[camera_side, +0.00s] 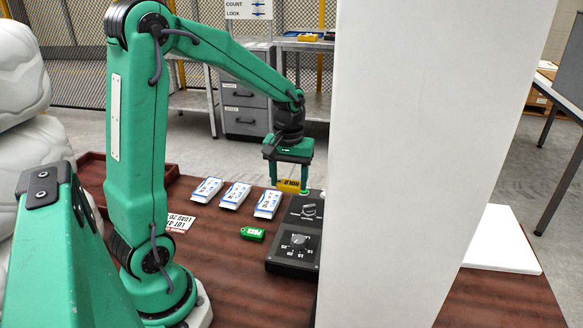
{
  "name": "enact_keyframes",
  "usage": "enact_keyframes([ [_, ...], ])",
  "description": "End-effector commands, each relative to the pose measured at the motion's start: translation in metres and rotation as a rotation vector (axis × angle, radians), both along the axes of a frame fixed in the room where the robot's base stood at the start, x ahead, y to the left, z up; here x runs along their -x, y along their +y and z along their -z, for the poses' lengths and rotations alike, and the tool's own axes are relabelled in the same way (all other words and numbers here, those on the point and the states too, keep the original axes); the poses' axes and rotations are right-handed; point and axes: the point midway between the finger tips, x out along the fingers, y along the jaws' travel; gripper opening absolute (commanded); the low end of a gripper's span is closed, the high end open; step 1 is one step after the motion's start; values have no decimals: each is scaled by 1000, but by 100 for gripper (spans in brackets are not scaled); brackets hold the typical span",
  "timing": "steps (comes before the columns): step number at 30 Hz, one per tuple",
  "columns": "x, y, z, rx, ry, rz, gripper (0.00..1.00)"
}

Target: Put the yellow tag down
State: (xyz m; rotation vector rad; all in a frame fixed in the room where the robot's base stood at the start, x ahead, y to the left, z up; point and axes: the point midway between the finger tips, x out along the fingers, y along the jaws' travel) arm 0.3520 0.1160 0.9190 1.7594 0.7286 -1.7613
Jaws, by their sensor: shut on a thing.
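The yellow tag (289,186) with dark lettering is held between the fingers of my gripper (288,183). My gripper points down and is shut on the tag. The tag is near the back left edge of the black control box; I cannot tell whether it touches anything below. A small green part shows just under the tag by one fingertip. A green tag (252,234) lies on the brown table (225,285), nearer the camera.
Three white and blue packets (237,195) lie in a row left of my gripper. A black box with dials (293,252) sits on the right. A large white pillar (420,150) hides the table behind it. A lettered card (180,222) lies near my base. Table front is clear.

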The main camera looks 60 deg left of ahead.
Motion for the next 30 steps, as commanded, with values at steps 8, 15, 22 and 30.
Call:
enact_keyframes([
  [8,2,39,24,1,2,-6,36],
  [15,3,78,47,1,1,-5,36],
  [22,4,104,62,0,0,-3,36],
  [30,4,110,66,-1,-1,0,36],
])
